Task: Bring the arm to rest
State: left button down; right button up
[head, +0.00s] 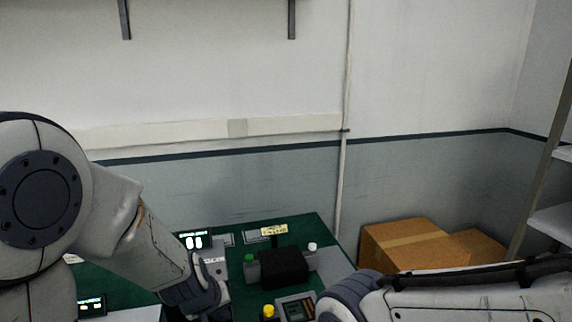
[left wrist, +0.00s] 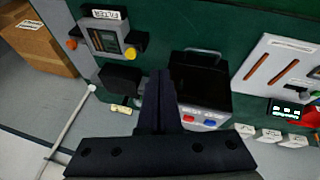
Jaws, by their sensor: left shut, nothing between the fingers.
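My left gripper (head: 207,300) reaches down from the left over the green panel (head: 318,228). In the left wrist view its dark fingers (left wrist: 159,76) are together with nothing between them. They appear in front of a black open-topped box (left wrist: 212,88) with a wire handle; red and blue buttons show on its face. I cannot tell whether the fingers touch it. My right arm (head: 440,295) comes in from the right along the bottom edge; its gripper is out of the picture.
The green panel carries a black block (head: 283,267), a yellow knob (head: 268,311), a small display (head: 194,241) and a "FILTER" unit (left wrist: 110,38). Cardboard boxes (head: 408,243) stand on the right by a shelf rack (head: 551,220).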

pick_arm(q)
jog(key=s+a+m+g+y, duration=0.1)
jog(key=s+a+m+g, duration=0.3)
jog(key=s, duration=0.5)
jog(key=s+d+r+m+g+h+b, duration=0.1)
jog(key=s+d+r+m+b, duration=0.1)
jog(key=s+d+m, duration=0.6)
jog(key=s+d+b, duration=0.1)
jog(key=s+d, duration=0.4)
jog(key=shift+s+r+b, duration=0.25)
jog(key=shift+b, duration=0.1)
jog(key=shift+d, duration=0.1)
